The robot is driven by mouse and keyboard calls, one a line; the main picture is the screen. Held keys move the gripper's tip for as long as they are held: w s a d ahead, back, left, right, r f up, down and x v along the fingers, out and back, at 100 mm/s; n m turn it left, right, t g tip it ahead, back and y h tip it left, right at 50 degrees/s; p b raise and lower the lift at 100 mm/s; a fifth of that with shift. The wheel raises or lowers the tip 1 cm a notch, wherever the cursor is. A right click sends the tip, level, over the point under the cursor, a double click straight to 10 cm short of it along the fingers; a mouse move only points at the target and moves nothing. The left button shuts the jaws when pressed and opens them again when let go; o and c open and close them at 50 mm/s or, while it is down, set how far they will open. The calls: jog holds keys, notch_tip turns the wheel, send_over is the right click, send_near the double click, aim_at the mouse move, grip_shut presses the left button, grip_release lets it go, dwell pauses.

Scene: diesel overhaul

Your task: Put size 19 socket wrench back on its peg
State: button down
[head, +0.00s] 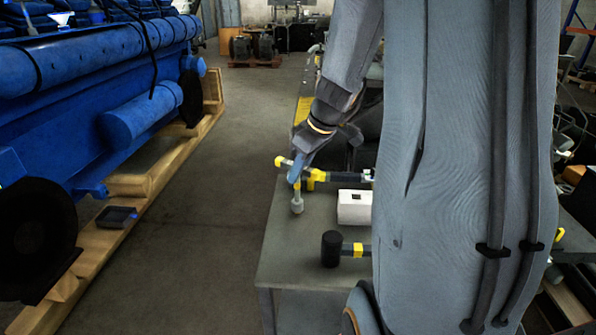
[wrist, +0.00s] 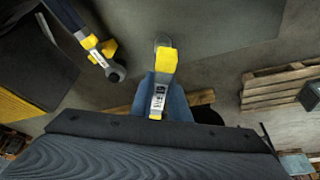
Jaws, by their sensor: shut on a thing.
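My gripper (head: 297,170) is shut on a socket wrench with yellow parts and a grey socket end (head: 297,204), above the near left part of the grey table (head: 285,235). The socket end points down; whether it touches the table top is unclear. In the wrist view my blue fingers (wrist: 163,92) close around the wrench's yellow body (wrist: 166,60), which carries a white label too small to read. A second tool (head: 345,179) with a dark handle and yellow collar is just right of it; it also shows in the wrist view (wrist: 98,48). I cannot make out the peg.
A white box (head: 354,208) and a black-headed mallet (head: 331,249) lie on the table, partly behind my arm. Pallets (wrist: 280,82) show right in the wrist view.

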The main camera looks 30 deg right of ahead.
jog(key=shift+f+b, duration=0.55)
jog(key=shift+f, duration=0.05)
jog(key=c, duration=1)
grip_release()
jog(key=shift+c, duration=0.2)
jog(key=shift+r+p, duration=2.95)
jog(key=shift+r, duration=1.6)
jog(key=s+a+f+m+g+h+b, duration=0.1)
jog(key=s+a+f+m, duration=0.1)
jog(key=s+a+f, duration=0.2)
jog(key=s+a+f+m+g+h+b, duration=0.1)
jog(key=s+a+f+m, duration=0.2)
jog(key=s+a, duration=0.7)
jog(key=shift+s+a+f+g, duration=0.15)
jog(key=shift+a+f+g, duration=0.3)
jog(key=shift+f, duration=0.35)
